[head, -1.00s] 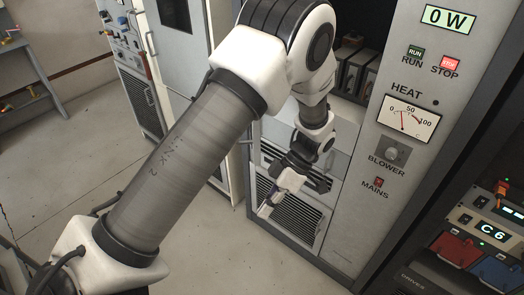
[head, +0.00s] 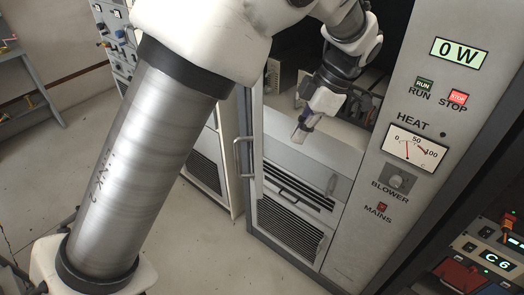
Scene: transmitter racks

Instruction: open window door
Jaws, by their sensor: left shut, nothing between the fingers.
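The window door (head: 256,142) is a narrow pale strip at the left side of the transmitter rack. It appears swung outward and is seen nearly edge-on, so its window cannot be made out. Its bar handle (head: 239,156) is on the left side of the strip. The rack's compartment to the right of it is open to view. My left gripper (head: 299,135) is shut and empty, pointing down in front of the open compartment, to the right of the door and apart from the handle. My right gripper is not in view.
A control panel (head: 411,122) with a 0 W display, meter and blower knob stands right of the compartment. Louvred lower panels (head: 290,225) are below it. A blue bench (head: 35,75) is far left. The floor (head: 190,245) in front is clear.

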